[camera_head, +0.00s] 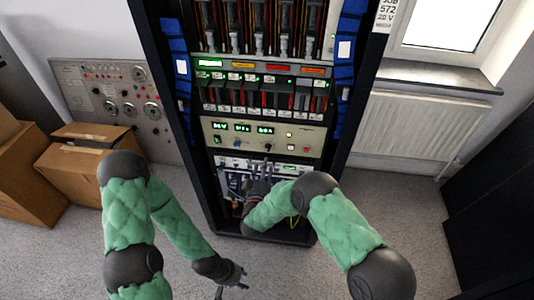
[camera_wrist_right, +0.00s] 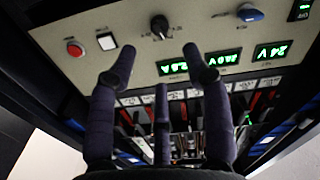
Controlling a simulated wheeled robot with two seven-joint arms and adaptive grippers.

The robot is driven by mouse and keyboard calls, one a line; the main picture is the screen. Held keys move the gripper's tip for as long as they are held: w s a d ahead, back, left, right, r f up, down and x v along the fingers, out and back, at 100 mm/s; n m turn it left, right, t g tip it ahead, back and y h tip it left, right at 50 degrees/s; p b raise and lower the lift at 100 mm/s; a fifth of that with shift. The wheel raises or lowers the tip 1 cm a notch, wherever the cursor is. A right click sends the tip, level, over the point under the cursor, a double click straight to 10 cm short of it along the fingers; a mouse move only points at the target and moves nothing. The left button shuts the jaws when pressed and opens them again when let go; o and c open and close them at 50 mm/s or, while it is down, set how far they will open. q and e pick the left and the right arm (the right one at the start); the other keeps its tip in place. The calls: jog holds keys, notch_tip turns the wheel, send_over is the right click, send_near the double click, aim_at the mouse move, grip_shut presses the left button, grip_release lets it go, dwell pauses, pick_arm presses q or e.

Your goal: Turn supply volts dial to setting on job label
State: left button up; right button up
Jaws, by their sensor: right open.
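The supply panel (camera_head: 308,139) is a beige unit in the rack with green lit displays. The wrist view shows it upside down; the display at its right (camera_wrist_right: 268,54) seems to read 24 V. A black pointer dial (camera_wrist_right: 159,26) and a blue dial (camera_wrist_right: 250,12) sit on it; I cannot read which is supply volts. The job label (camera_head: 387,14), cut off at the top edge, seems to read 572, 20 V. My right gripper (camera_wrist_right: 162,66) is open and empty, its fingers just short of the panel, apart from both dials. My left gripper (camera_head: 238,278) hangs low over the floor; its finger state is unclear.
The panel also carries a red button (camera_wrist_right: 74,47) and a white square button (camera_wrist_right: 107,41). The rack's dark side posts (camera_head: 345,110) flank the panel. Cardboard boxes (camera_head: 85,165) stand at left and a radiator (camera_head: 410,125) at right. Carpet in front is clear.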

aim_at(267, 150)
jog(key=w, duration=0.3)
jog(key=w+b, duration=0.1)
jog(key=w, duration=0.1)
jog(key=w+d+b, duration=0.1)
jog(key=w, duration=0.2)
jog(key=shift+w+d+f, duration=0.1)
jog(key=shift+w, duration=0.25)
grip_shut()
